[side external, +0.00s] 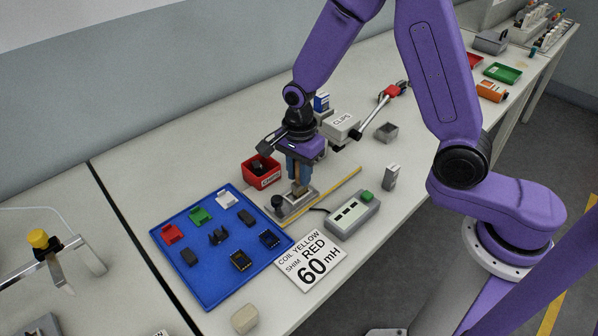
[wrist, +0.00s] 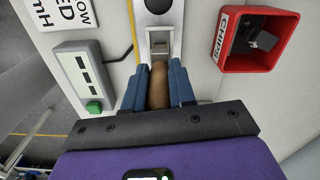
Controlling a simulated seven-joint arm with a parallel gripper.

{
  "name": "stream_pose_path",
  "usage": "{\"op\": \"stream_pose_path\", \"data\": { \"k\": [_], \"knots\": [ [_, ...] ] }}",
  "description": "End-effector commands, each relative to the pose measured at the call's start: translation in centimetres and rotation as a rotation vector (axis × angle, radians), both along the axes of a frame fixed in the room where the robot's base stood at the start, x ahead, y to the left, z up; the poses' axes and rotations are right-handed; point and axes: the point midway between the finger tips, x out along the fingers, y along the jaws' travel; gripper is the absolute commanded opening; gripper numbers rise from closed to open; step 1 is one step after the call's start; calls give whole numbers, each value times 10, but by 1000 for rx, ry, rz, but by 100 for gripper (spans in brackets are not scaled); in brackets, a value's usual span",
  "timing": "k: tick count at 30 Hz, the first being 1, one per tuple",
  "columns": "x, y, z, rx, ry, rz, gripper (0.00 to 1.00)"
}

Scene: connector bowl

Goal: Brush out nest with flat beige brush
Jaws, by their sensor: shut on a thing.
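The nest (side external: 299,205) is a small grey metal fixture on the bench, with a dark round knob at its left end. It also shows at the top of the wrist view (wrist: 160,43), just ahead of my fingers. My gripper (side external: 298,178) points down over the nest, its blue fingers shut on the brush (wrist: 159,86). The brush's tan-brown handle shows between the fingers in the wrist view. In the side view its lower end is at the nest's far end; I cannot tell whether it touches. The bristles are not clearly visible.
A red CHIPS bin (side external: 261,173) stands close left of the nest. A grey meter box (side external: 352,214) with a green button stands right. A blue tray (side external: 204,289) of several connectors and a sign (side external: 311,263) lie in front.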

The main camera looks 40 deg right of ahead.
Motion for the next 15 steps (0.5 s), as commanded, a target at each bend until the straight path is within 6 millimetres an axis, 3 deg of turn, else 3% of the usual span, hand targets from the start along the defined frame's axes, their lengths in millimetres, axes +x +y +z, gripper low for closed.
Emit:
{"op": "stream_pose_path", "data": {
  "k": [15],
  "knots": [
    [1, 1, 44, 2, -5, 1, 0]
  ]
}}
